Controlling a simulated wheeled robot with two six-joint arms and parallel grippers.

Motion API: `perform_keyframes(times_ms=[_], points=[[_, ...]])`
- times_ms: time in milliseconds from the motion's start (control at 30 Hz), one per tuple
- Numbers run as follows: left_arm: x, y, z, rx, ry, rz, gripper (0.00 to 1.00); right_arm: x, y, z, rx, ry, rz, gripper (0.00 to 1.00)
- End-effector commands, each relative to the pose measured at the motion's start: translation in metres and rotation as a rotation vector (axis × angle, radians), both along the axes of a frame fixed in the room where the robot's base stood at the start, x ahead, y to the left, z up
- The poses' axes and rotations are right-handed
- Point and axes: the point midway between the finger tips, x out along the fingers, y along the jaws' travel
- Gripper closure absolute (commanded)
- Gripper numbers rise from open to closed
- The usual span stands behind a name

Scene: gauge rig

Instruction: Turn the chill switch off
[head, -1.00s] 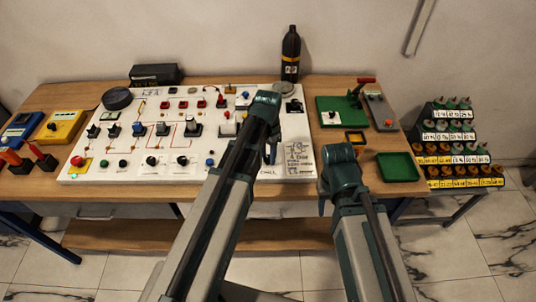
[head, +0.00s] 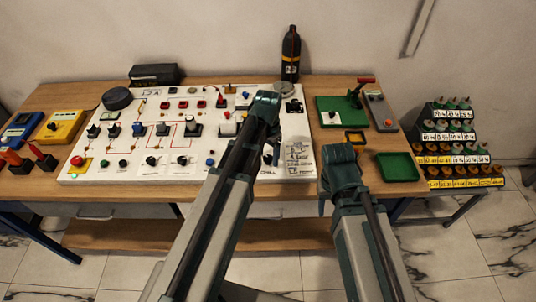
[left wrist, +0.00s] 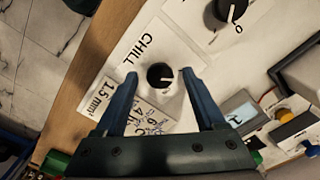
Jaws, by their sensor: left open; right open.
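The chill switch is a small black rotary knob (left wrist: 160,75) with a white pointer mark, on a white panel plate beside the printed word CHILL. In the left wrist view its mark points roughly right. My left gripper (left wrist: 159,80) is open, with one finger on each side of the knob and gaps showing; its height above the knob is hard to judge. In the head view my left gripper (head: 270,155) is over the right part of the white panel (head: 130,174), and the arm hides the knob. My right gripper (head: 322,198) is by the table's front edge, away from the panel.
Another black knob (left wrist: 230,10), with a 0 printed beside it, sits close by. A printed card (head: 299,160) lies right of my left gripper. A black bottle (head: 290,58) stands behind the panel. A green tray (head: 397,167) is at the right.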

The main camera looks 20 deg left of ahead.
Motion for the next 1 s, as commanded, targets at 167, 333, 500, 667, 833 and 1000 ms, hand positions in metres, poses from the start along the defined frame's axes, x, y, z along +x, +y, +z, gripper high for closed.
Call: perform_keyframes(times_ms=[167, 333, 500, 667, 833, 1000], points=[[0.000, 0.000, 0.001, 0.000, 0.000, 0.000, 0.28, 0.000, 0.000, 0.001, 0.000, 0.000, 0.000, 0.50], [0.000, 0.000, 0.009, 0.000, 0.000, -0.001, 0.28, 0.000, 0.000, 0.009, 0.000, 0.000, 0.000, 0.50], [0.000, 0.000, 0.027, 0.000, 0.000, -0.001, 0.28, 0.000, 0.000, 0.027, 0.000, 0.000, 0.000, 0.50], [0.000, 0.000, 0.050, 0.000, 0.000, -0.001, 0.28, 0.000, 0.000, 0.050, 0.000, 0.000, 0.000, 0.50], [0.000, 0.000, 0.077, 0.000, 0.000, 0.000, 0.28, 0.000, 0.000, 0.077, 0.000, 0.000, 0.001, 0.50], [0.000, 0.000, 0.104, 0.000, 0.000, 0.000, 0.28, 0.000, 0.000, 0.104, 0.000, 0.000, 0.002, 0.50]])
